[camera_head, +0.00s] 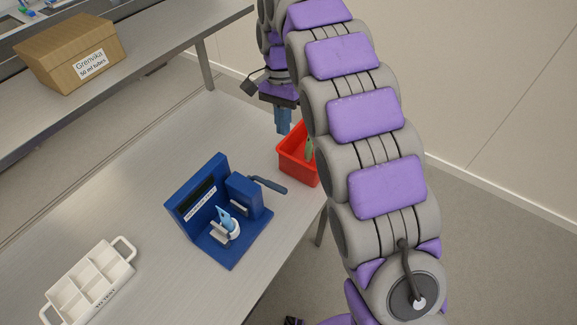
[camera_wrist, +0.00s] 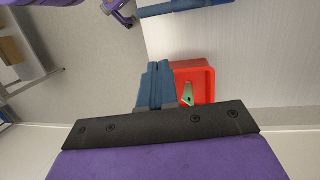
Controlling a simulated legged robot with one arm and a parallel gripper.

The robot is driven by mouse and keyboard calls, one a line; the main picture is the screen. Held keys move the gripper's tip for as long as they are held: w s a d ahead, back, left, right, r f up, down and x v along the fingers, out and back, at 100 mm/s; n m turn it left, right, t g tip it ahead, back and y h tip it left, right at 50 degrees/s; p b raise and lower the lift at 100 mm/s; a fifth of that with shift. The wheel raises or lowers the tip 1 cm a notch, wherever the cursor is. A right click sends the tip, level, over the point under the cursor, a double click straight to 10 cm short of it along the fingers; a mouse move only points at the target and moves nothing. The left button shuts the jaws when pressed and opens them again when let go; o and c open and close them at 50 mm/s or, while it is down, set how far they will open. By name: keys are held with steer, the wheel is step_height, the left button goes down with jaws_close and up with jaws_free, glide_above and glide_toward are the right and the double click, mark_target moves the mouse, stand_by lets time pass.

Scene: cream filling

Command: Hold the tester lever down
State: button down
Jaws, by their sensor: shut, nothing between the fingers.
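The blue tester (camera_head: 218,212) stands on the table in the head view. Its dark lever (camera_head: 270,185) sticks out to the right from the block on its side. A light blue and white piece (camera_head: 228,222) sits upright in the tester's front. My gripper (camera_head: 283,131) hangs beyond the lever, over or beside the red bin, apart from the tester. Its blue fingers are shut with nothing between them, and they also show in the wrist view (camera_wrist: 155,90). A blue edge (camera_wrist: 175,7) at the top of the wrist view is probably part of the tester.
The red bin (camera_head: 291,167) stands at the table edge with a green item (camera_head: 309,149) in it. A white caddy (camera_head: 91,277) with seemingly empty compartments lies at lower left. A cardboard box (camera_head: 70,55) sits on the back bench. The table between caddy and tester is clear.

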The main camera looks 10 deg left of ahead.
steer(key=shift+d, duration=0.2)
steer(key=b, duration=0.3)
glide_toward(266, 185)
steer(key=w+d+f, duration=0.3)
steer(key=d+f, duration=0.1)
steer(key=s+f, duration=0.2)
steer(key=s, duration=0.1)
steer(key=shift+a+b, duration=0.2)
steer(key=shift+b, duration=0.1)
steer(key=shift+f, duration=0.1)
